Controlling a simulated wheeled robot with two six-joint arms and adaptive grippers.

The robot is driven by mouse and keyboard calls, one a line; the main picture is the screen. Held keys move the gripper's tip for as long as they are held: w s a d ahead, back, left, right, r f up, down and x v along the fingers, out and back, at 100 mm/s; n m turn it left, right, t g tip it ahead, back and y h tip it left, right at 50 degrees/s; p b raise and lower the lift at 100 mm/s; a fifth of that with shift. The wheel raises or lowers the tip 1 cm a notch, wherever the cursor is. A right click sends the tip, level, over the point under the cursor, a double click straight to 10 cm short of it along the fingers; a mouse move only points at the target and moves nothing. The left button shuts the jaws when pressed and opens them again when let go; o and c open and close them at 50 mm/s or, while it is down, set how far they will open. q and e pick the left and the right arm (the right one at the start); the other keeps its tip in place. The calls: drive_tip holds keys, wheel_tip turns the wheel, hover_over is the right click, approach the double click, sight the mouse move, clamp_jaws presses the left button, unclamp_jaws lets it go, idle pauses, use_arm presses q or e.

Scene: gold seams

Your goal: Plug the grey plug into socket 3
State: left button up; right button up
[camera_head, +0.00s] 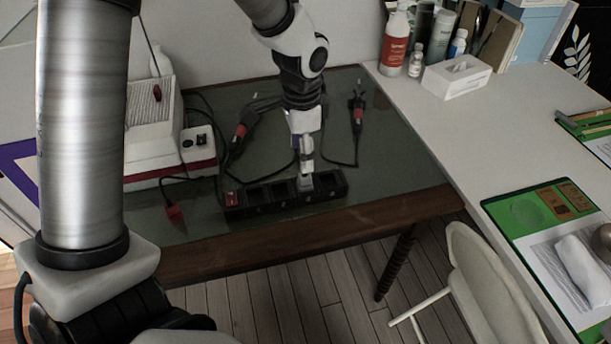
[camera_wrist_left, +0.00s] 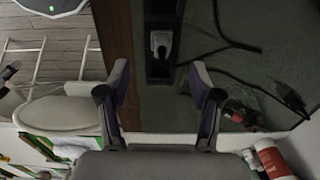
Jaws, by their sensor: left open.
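The grey plug (camera_head: 304,183) sits at the third socket along from the red switch on the black socket strip (camera_head: 326,195). It also shows in the wrist view as a pale plug (camera_wrist_left: 161,43) in the strip (camera_wrist_left: 160,18), with a dark cable leading right. I cannot tell how deep it sits. My left gripper (camera_head: 305,165) is just above it, pointing down. In the wrist view its two fingers (camera_wrist_left: 160,75) are apart, with nothing held between them, and the plug lies beyond the tips. My right gripper is not in view.
Red-and-black plugs (camera_head: 357,113) and dark cables lie on the green tabletop (camera_head: 400,165). A white device with a red band (camera_head: 199,149) stands to the left. The white table (camera_head: 440,120) at right carries bottles and a tissue box (camera_head: 456,77). A chair (camera_head: 490,280) stands in front.

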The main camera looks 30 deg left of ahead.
sight(304, 175)
use_arm(q)
drive_tip(key=f, duration=0.3)
drive_tip(key=shift+w+a, duration=0.35)
drive_tip(key=shift+f, duration=0.2)
drive_tip(key=shift+s+d+r, duration=0.15)
drive_tip(key=f, duration=0.3)
drive_tip(key=f+b, duration=0.1)
drive_tip(key=f, duration=0.1)
drive_tip(key=shift+d+f, duration=0.2)
drive_tip(key=shift+d, duration=0.1)
clamp_jaws()
